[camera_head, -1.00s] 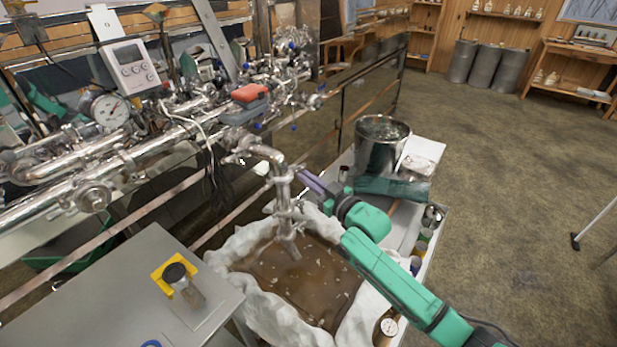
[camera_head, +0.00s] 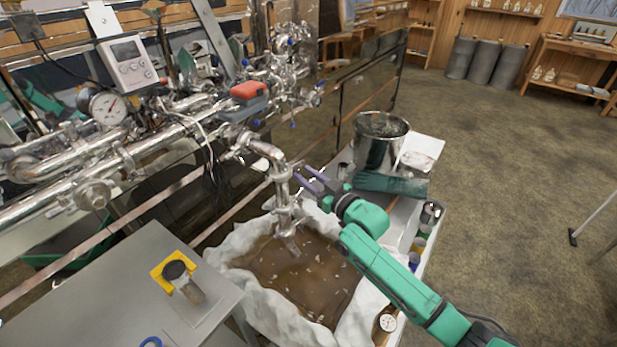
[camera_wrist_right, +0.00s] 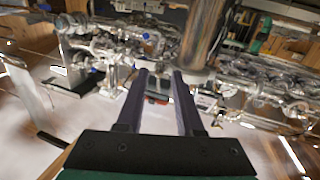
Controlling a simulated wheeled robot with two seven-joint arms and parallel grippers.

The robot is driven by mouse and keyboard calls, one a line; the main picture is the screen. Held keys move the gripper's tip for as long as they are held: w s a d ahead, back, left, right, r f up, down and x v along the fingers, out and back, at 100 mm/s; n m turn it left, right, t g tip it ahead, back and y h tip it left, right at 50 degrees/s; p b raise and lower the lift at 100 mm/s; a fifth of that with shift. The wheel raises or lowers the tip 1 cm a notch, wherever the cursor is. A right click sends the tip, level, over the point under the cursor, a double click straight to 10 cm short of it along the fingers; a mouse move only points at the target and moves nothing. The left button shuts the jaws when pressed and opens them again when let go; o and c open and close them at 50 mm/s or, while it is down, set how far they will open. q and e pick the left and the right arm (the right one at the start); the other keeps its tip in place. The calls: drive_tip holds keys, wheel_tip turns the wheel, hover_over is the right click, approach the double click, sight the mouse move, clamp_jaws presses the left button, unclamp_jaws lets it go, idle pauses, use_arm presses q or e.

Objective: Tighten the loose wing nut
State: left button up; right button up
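A shiny steel drain pipe (camera_head: 281,185) bends down from the pipework over a cloth-lined tub of brown liquid. Clamp joints sit along it. I cannot make out a wing nut clearly at this size; its looseness does not show. My right gripper (camera_head: 306,179) is just right of the pipe, its two purple-grey fingers apart and pointing at it. In the right wrist view the fingers (camera_wrist_right: 160,75) are open with nothing held between them. The steel pipe (camera_wrist_right: 203,35) rises just beyond the right fingertip; contact cannot be told. My left gripper is not in view.
The white-lined tub (camera_head: 245,290) lies below the pipe. A steel pot (camera_head: 381,150) and a teal cloth (camera_head: 392,185) stand behind my right arm. A grey table (camera_head: 120,285) with a yellow-based instrument (camera_head: 176,272) is at front left.

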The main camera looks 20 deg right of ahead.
drive_tip(key=b+v, duration=0.3)
drive_tip(key=v, duration=1.1)
drive_tip(key=shift+s, duration=0.25)
drive_tip(key=shift+d, duration=0.1)
